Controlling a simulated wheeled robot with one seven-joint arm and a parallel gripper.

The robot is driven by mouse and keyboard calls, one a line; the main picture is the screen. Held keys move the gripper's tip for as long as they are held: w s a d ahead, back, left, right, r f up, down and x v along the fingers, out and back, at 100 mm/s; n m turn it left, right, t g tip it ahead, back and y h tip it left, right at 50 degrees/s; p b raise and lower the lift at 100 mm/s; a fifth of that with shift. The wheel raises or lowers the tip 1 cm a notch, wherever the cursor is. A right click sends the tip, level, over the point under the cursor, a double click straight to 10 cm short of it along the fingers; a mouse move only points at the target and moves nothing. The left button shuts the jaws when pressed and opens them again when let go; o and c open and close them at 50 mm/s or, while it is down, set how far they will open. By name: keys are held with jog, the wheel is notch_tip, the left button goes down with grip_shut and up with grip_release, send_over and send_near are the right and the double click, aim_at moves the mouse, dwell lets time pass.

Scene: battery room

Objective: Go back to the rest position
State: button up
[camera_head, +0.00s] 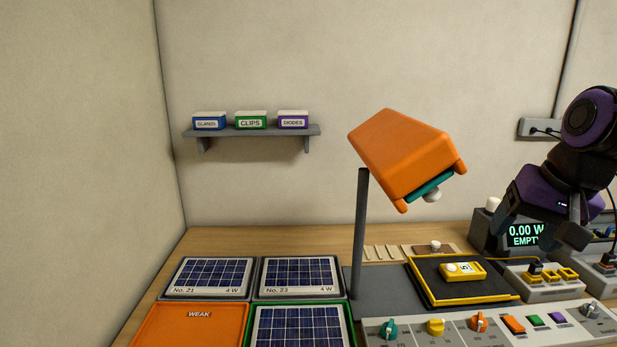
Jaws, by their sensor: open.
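My gripper (545,218) hangs from my black and purple arm at the right, in front of the meter. Its fingers are apart and I see nothing between them. The meter display (525,235) reads "0.00 W" and "EMPTY" and is partly covered by my gripper. A yellow block (463,270) with a white label lies on a black pad with a yellow edge (425,280), left of my gripper and apart from it.
An orange lamp head (405,150) on a grey post (360,230) rises mid-bench. A control panel (455,335) with knobs and switches runs along the front. Solar panels (208,275) and an orange "WEAK" tray (165,330) lie at left. A shelf (255,131) holds boxes.

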jog(key=s+a+r+n+t+h, duration=0.1)
jog(key=s+r+n, duration=0.2)
jog(key=s, duration=0.7)
jog(key=shift+s+a+r+n+t, duration=0.15)
jog(key=shift+a+r+n+t, duration=0.15)
jog(key=shift+a+n, duration=0.15)
